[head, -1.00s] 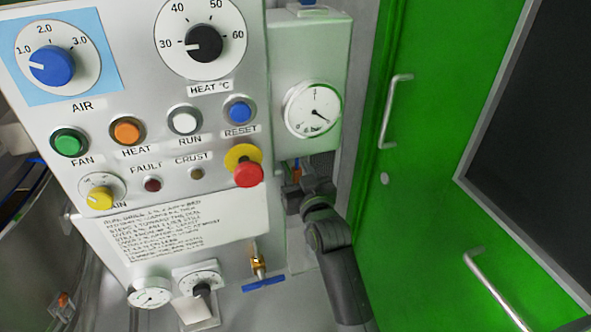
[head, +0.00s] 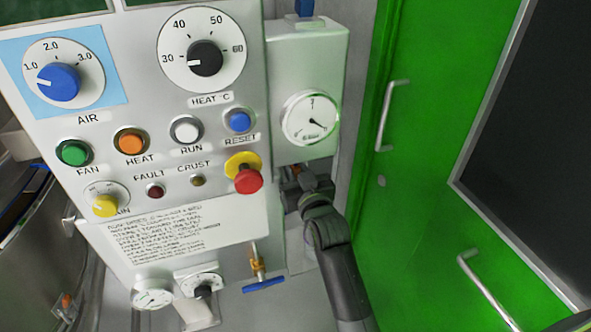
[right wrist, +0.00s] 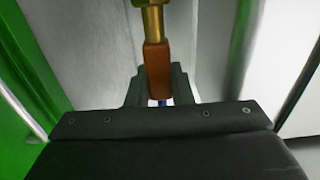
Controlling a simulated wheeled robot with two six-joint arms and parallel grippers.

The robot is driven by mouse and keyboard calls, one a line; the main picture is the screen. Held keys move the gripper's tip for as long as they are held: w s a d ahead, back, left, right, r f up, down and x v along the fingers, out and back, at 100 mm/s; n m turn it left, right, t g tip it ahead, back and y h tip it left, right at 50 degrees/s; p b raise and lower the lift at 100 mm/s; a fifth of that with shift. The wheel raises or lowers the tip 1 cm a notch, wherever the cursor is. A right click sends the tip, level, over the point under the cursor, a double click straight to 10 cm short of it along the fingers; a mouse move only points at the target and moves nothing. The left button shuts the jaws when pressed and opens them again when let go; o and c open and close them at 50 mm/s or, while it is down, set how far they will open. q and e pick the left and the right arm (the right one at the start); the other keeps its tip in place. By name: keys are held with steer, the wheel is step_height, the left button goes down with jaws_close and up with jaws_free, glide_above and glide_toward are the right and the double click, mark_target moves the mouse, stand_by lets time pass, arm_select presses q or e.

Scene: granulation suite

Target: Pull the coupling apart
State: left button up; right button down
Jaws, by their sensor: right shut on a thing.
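The coupling (right wrist: 157,62) shows in the right wrist view as an orange-brown sleeve with a brass part above it. A little blue shows below it, between the jaws. My right gripper (right wrist: 160,92) is shut on the orange-brown sleeve, one jaw on each side. In the head view my right gripper (head: 294,178) is just under the grey box with the pressure gauge (head: 310,118). There it hides most of the coupling. My left gripper is not in view.
The control panel (head: 170,170) stands left of my right arm, with a red emergency button (head: 248,180) close by. A blue-handled brass valve (head: 258,270) sits below. A green door (head: 410,190) with metal handles closes in the right side.

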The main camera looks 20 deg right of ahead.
step_height(320, 180, up, 3)
steer(key=shift+f+p, duration=0.2)
steer(key=shift+p, duration=0.4)
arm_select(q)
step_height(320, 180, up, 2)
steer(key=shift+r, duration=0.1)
arm_select(e)
steer(key=shift+r, duration=0.1)
steer(key=c, duration=1.6)
jaws_free()
steer(key=o, duration=0.3)
steer(key=shift+f, duration=0.2)
